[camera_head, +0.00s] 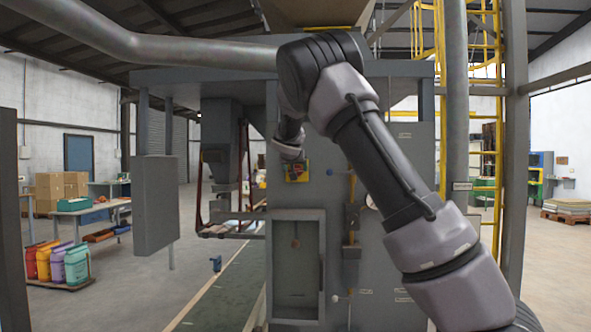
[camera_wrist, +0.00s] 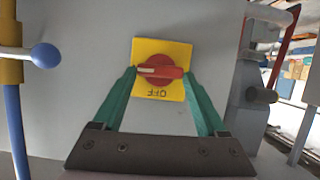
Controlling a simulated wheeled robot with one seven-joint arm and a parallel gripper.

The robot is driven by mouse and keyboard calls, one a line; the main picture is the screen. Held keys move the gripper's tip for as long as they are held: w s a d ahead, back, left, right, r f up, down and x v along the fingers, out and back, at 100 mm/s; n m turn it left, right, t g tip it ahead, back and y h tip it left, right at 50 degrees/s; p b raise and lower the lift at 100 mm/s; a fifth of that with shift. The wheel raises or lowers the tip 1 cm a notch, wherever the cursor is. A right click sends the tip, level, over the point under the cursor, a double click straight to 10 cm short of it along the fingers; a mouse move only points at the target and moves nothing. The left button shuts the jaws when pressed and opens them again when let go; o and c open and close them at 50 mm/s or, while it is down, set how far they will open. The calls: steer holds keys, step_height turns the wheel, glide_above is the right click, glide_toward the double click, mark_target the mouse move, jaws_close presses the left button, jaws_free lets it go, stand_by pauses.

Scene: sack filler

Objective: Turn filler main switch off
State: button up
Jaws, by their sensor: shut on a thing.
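The main switch (camera_wrist: 163,62) is a round red rotary knob with a bar handle on a yellow plate (camera_wrist: 177,48). In the wrist view the bar lies level, with a pale mark toward its left end. The word OFF reads upside down below the knob. My gripper (camera_wrist: 160,73) has green fingers, one at each end of the bar, shut on the knob. The plate also shows in the head view (camera_head: 296,178), on the grey filler cabinet, just below my wrist. The fingertips are hard to make out there.
A blue-knobbed lever (camera_wrist: 45,55) stands out at the left in the wrist view. A grey box (camera_head: 155,205) hangs left of the filler. A conveyor (camera_head: 222,295) runs along the floor. Colourful sacks (camera_head: 62,264) stand at the far left.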

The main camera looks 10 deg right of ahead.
steer(key=shift+w+a+f+n+t+h, duration=0.1)
steer(key=shift+a+f+n+t+h, duration=0.15)
steer(key=shift+n+h, duration=1.45)
steer(key=shift+a+f+n+t+h, duration=0.25)
steer(key=shift+n+h, duration=0.45)
steer(key=shift+n, duration=1.95)
steer(key=shift+w+a+f+n+t+h, duration=0.1)
steer(key=shift+a+f+n+h, duration=0.2)
steer(key=shift+n+h, duration=1.4)
steer(key=shift+n+y, duration=0.55)
steer(key=shift+y, duration=0.05)
steer(key=o, duration=1.3)
steer(key=v, duration=1)
steer(key=shift+s+a, duration=0.15)
steer(key=shift+s, duration=0.2)
steer(key=shift+f, duration=0.1)
